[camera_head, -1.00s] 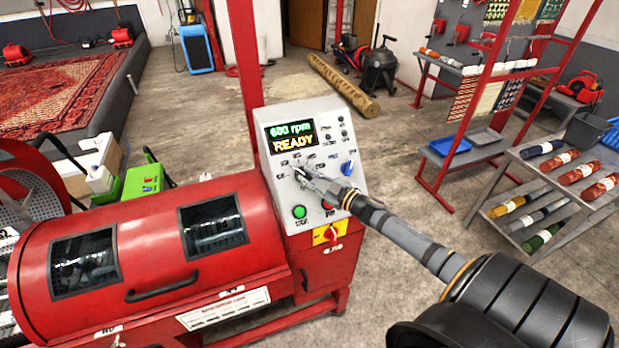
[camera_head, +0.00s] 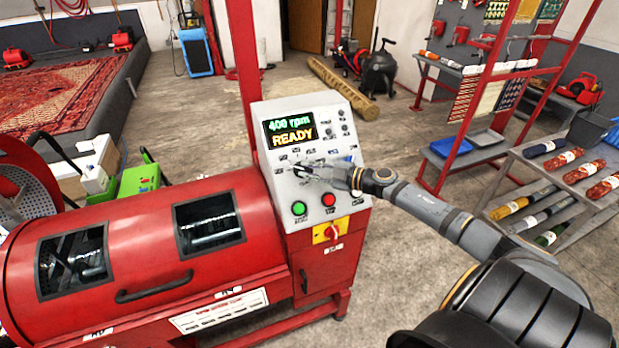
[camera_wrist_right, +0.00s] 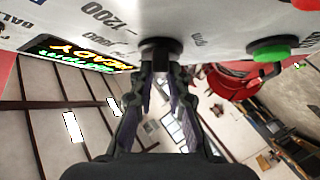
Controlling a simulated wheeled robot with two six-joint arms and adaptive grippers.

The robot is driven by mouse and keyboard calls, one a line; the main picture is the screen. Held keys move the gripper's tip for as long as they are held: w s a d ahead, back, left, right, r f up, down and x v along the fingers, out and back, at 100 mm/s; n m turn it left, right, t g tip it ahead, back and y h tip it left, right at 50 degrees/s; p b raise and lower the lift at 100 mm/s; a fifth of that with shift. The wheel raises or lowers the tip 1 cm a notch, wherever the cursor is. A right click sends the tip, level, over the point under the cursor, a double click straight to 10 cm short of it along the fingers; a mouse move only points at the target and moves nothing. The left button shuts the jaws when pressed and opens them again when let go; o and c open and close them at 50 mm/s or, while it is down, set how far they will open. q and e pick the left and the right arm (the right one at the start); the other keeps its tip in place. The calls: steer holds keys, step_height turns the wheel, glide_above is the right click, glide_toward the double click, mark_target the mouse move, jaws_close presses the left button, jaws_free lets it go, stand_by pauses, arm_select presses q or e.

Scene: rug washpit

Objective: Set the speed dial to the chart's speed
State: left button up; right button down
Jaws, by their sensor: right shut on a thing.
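The control panel (camera_head: 274,167) on the red drum machine has a display (camera_head: 290,131) reading 400 rpm and READY. My right gripper (camera_head: 298,170) reaches the panel from the right, its fingers at the speed dial. In the right wrist view the black dial (camera_wrist_right: 160,45) sits between the fingertips of my right gripper (camera_wrist_right: 160,72), which are shut on it. Scale marks such as 1200 show beside it. In the head view the fingers mostly hide the dial. My left gripper is not in view. I cannot make out a speed chart.
Below the dial are a green button (camera_head: 299,208) and a red button (camera_head: 328,199), with a red switch on yellow (camera_head: 332,231) lower down. A white placard (camera_head: 220,309) on the drum's front is too small to read. A shelf with rolls (camera_head: 525,204) stands at right.

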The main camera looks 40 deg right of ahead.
mark_target(310, 172)
steer(key=n+g+b, duration=0.2)
steer(key=shift+w+d+f+n+y+b, duration=0.1)
steer(key=shift+n+y+b, duration=0.25)
steer(key=shift+n+y, duration=0.05)
steer(key=shift+r+n+g+b, duration=0.2)
steer(key=shift+n+g+b, duration=0.3)
steer(key=shift+n+b, duration=0.1)
steer(key=c, duration=1.3)
jaws_free()
steer(key=shift+r, duration=0.15)
step_height(310, 172, up, 10)
steer(key=shift+f, duration=0.1)
